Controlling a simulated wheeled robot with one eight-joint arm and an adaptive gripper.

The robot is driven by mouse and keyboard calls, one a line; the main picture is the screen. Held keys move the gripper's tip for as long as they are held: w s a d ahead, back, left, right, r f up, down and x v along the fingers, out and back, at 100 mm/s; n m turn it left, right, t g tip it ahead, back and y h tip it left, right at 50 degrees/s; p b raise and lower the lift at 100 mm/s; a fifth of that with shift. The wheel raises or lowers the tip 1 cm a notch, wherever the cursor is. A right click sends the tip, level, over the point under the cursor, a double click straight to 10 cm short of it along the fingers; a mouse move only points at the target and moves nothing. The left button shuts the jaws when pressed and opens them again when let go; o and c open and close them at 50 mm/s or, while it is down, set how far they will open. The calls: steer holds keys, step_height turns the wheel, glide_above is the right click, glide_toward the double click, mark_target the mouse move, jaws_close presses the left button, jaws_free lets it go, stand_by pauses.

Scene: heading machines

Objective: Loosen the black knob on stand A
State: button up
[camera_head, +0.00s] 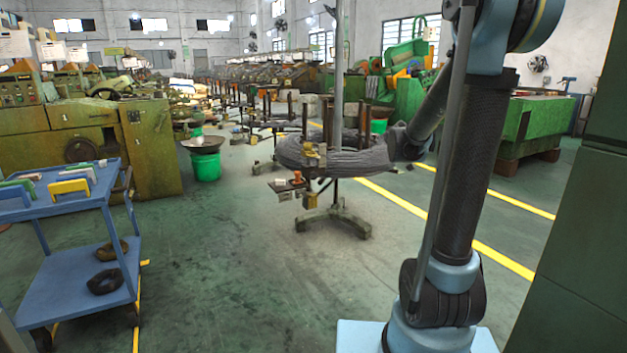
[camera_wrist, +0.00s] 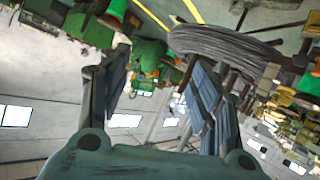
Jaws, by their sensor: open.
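A wire stand (camera_head: 336,213) with a thick coil of grey wire (camera_head: 345,157) stands on the floor in the middle of the head view. No readable letter shows which stand is A. I cannot make out a black knob on it. A small shelf with an orange item (camera_head: 297,178) juts from its left side. My arm reaches to the right side of the coil. My gripper (camera_wrist: 160,85) is open and empty in the wrist view, its fingers wide apart. The coil also shows in the tilted wrist view (camera_wrist: 225,45), behind the right finger. My fingertips cannot be made out in the head view.
A green bucket (camera_head: 206,165) with a pan stands left of the stand. A green cabinet (camera_head: 570,270) closes the right. The floor in front of the stand is free.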

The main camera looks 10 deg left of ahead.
mark_target(314, 176)
steer(key=w+a+f+n+t+y, duration=0.2)
steer(key=w+a+f+t+y, duration=0.1)
steer(key=w+a, duration=0.55)
steer(key=w+a+f+n+t+y, duration=0.2)
steer(key=w+a, duration=0.3)
steer(key=w, duration=0.7)
steer(key=w+a+f+n+g+y, duration=0.15)
steer(key=a+f+n+y, duration=0.3)
steer(key=a+f, duration=0.5)
steer(key=w+a+f+n+g+y, duration=0.1)
steer(key=w+a+f+n+y, duration=0.15)
steer(key=a+f+y, duration=0.7)
steer(key=w+a+f+h, duration=0.1)
steer(key=w+a, duration=0.1)
steer(key=w, duration=0.2)
steer(key=w+a+f+h, duration=0.1)
steer(key=w+a+h, duration=0.1)
steer(key=w, duration=0.3)
steer(key=w+a+f+h, duration=0.1)
steer(key=w+a+h, duration=0.1)
steer(key=w, duration=0.3)
steer(key=shift+a, duration=0.7)
steer(key=c, duration=1.1)
